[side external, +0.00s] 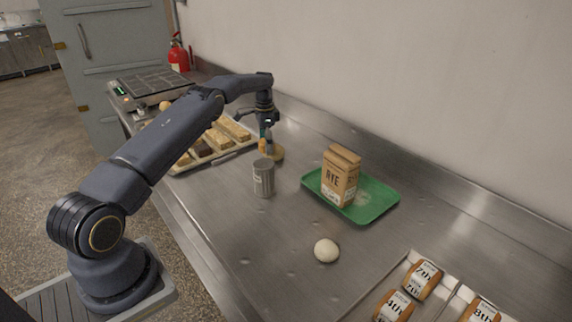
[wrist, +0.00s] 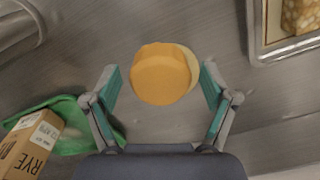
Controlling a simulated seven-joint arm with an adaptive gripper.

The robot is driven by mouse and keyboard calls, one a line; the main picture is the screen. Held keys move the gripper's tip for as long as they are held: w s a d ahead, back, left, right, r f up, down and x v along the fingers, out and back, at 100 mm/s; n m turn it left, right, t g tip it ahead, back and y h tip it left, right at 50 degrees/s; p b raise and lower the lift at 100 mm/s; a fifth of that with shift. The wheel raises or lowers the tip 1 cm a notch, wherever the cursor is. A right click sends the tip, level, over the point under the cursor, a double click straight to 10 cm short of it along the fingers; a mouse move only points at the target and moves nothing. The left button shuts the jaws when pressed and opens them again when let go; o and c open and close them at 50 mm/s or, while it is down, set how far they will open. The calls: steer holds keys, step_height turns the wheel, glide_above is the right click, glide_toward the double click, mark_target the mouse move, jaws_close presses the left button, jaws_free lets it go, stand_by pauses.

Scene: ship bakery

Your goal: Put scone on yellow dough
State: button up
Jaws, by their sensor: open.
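A thick orange-tan round piece (wrist: 162,78), which looks like the scone, lies over a paler yellow round (wrist: 191,62), which looks like the dough. In the wrist view the pale round shows only as a rim at the upper right. In the side view the orange piece (side external: 262,145) sits on the left part of the flat yellowish round (side external: 277,154) on the steel counter. My gripper (wrist: 160,76) is open, with one finger on each side of the orange piece and gaps between. In the side view my gripper (side external: 267,146) is low over the stack and partly hides it.
A grey can (side external: 263,178) stands close in front. A green tray (side external: 375,197) with a rye box (side external: 340,176) is to the right. A loaf tray (side external: 213,155) lies to the left. A pale dough ball (side external: 326,250) and labelled loaves (side external: 423,280) are nearer.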

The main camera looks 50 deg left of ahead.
steer(key=r, duration=0.8)
steer(key=shift+w+d+r, duration=0.15)
steer(key=shift+d+r, duration=0.05)
steer(key=shift+r, duration=0.1)
steer(key=s+d+r+n+t, duration=0.1)
steer(key=s+d+r, duration=0.3)
steer(key=d+r, duration=0.55)
steer(key=s+d+r+n+t, duration=0.15)
steer(key=s+d+r, duration=0.25)
steer(key=d+r, duration=0.55)
steer(key=s+d+r+t, duration=0.25)
steer(key=s+d, duration=0.35)
steer(key=s, duration=0.7)
steer(key=s+d+f+n, duration=0.1)
steer(key=s+d+f, duration=0.1)
steer(key=s, duration=0.4)
steer(key=s+d+f+n, duration=0.1)
steer(key=s+d+f, duration=0.1)
steer(key=s+f, duration=0.2)
steer(key=s, duration=0.2)
steer(key=shift+s+d+f+t, duration=0.25)
steer(key=shift+s+d+t, duration=0.05)
steer(key=shift+s, duration=0.05)
